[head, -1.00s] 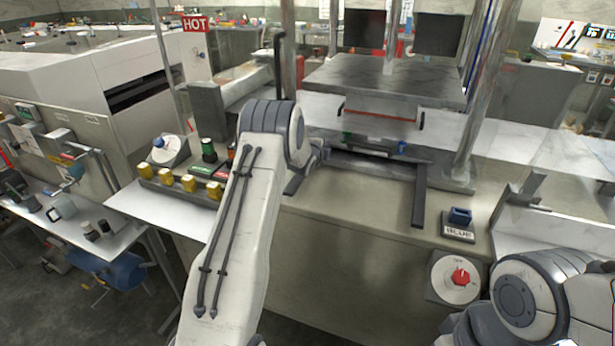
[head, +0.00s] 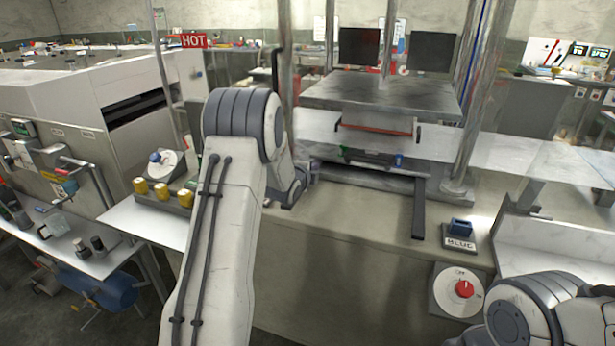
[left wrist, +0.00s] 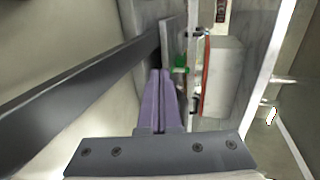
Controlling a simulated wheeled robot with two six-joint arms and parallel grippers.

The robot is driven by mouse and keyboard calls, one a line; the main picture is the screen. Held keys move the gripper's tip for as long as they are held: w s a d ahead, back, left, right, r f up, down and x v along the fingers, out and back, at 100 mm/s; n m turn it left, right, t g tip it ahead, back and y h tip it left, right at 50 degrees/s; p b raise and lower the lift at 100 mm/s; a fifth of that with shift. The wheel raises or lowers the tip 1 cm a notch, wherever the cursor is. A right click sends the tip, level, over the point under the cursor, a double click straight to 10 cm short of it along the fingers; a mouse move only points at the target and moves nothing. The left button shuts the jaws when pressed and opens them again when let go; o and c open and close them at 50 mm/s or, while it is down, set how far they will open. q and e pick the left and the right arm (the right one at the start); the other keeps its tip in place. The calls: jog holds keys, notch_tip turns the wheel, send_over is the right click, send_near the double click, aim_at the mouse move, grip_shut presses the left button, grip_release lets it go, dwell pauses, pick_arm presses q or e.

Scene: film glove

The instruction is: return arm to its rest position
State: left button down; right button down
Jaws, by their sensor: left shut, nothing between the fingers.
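My left arm (head: 225,190) reaches up from the lower left in the head view. My left gripper (head: 313,168) is partly hidden behind its own wrist, in front of the press's left side. In the left wrist view its purple fingers (left wrist: 160,98) lie together, shut and empty. My right arm (head: 540,315) shows only as a joint at the lower right; its gripper is out of view.
The press (head: 385,95) stands ahead, with a dark bar (head: 419,208) jutting toward me. A blue switch (head: 461,226) and a red knob (head: 464,289) are to the right. Yellow buttons (head: 161,191) and a dial (head: 165,165) stand left of my arm.

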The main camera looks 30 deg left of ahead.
pick_arm(q)
jog(key=v, duration=0.4)
jog(key=shift+s+f, duration=0.1)
jog(key=shift+s, duration=0.05)
jog(key=s+d+r+n+g+h+p, duration=0.1)
jog(key=s+d+r+n+g+p, duration=0.1)
jog(key=s+d, duration=0.45)
jog(key=s+d+r+n+g+h+p, duration=0.1)
jog(key=s+d+g, duration=0.15)
jog(key=d, duration=0.75)
jog(key=s+d+r+n+g+h+p, duration=0.1)
jog(key=s+d+r+n+g+p, duration=0.1)
jog(key=s+d, duration=0.45)
jog(key=s+d+n+g+p, duration=0.1)
jog(key=s+d+g, duration=0.1)
jog(key=s, duration=0.7)
jog(key=s+d+r+n+g+p, duration=0.1)
jog(key=s+d+n+g, duration=0.1)
jog(key=s, duration=0.7)
jog(key=s+d+r+n+g+p, duration=0.1)
jog(key=s+d+g, duration=0.2)
jog(key=s, duration=0.6)
jog(key=shift+s+d+r+g+p, duration=0.25)
jog(key=shift+s+d+g+p, duration=0.1)
jog(key=shift+d, duration=0.05)
